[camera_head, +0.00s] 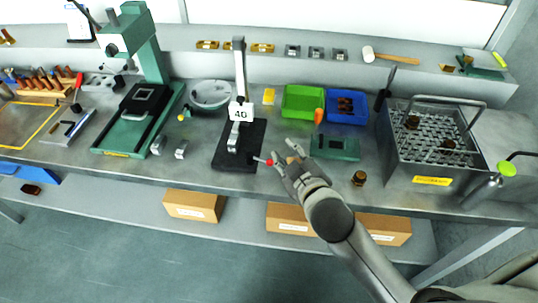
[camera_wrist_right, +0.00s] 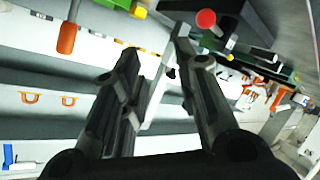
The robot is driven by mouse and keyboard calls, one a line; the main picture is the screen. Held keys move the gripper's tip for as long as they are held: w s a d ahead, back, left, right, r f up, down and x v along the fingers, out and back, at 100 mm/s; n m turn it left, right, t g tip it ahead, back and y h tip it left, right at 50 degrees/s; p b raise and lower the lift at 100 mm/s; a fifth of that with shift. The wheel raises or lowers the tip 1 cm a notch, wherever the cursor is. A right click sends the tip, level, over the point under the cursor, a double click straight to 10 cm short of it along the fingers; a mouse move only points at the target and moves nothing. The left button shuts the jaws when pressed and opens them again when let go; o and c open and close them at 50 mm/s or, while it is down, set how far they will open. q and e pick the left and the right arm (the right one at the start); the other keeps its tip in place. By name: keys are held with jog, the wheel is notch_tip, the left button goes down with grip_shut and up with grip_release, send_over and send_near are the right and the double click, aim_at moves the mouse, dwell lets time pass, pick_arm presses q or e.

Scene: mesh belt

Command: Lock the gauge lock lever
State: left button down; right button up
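The gauge stand (camera_head: 240,70) rises from a black base (camera_head: 233,161) and carries a white card marked 40 (camera_head: 241,112). A lock lever with a red knob (camera_head: 267,162) sticks out to the right at the base's front right. My right gripper (camera_head: 285,153) is just right of the knob, its fingers apart with nothing visible between them. In the right wrist view, the red knob (camera_wrist_right: 206,18) lies past the right fingertip, outside the gap of my open right gripper (camera_wrist_right: 156,48). Contact with the knob cannot be told. My left gripper is not in view.
A green device (camera_head: 336,147) and a small brown part (camera_head: 359,178) are right of my right gripper. Green (camera_head: 303,101) and blue (camera_head: 347,106) bins stand behind, with an orange-handled tool (camera_head: 319,116). A metal basket (camera_head: 430,150) is farther right. Boxes sit on the lower shelf.

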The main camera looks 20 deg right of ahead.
jog(key=w+a+r+n+t+y, duration=0.2)
jog(key=w+a+r+n+y, duration=0.1)
jog(key=a+r+n+y, duration=0.4)
jog(key=w+a+r+n+t+y, duration=0.2)
jog(key=a+r+n+t+y, duration=0.15)
jog(key=r+n, duration=0.4)
jog(key=s+a+r+n+g+y, duration=0.2)
jog(key=a+r+n+g+y, duration=0.35)
jog(key=n+y, duration=0.2)
jog(key=n+g+h, duration=1.3)
jog(key=n, duration=0.4)
send_near(261, 160)
jog(key=p+x, duration=0.1)
jog(key=x, duration=0.1)
jog(key=p+x, duration=0.1)
jog(key=x, duration=0.1)
jog(key=d+p+x, duration=0.1)
jog(key=x, duration=0.1)
jog(key=shift+s+a+f, duration=0.15)
jog(key=shift+a+f, duration=0.1)
jog(key=shift+f, duration=0.3)
jog(key=shift+a+f, duration=0.15)
jog(key=shift+f, duration=0.25)
jog(key=shift+c, duration=0.4)
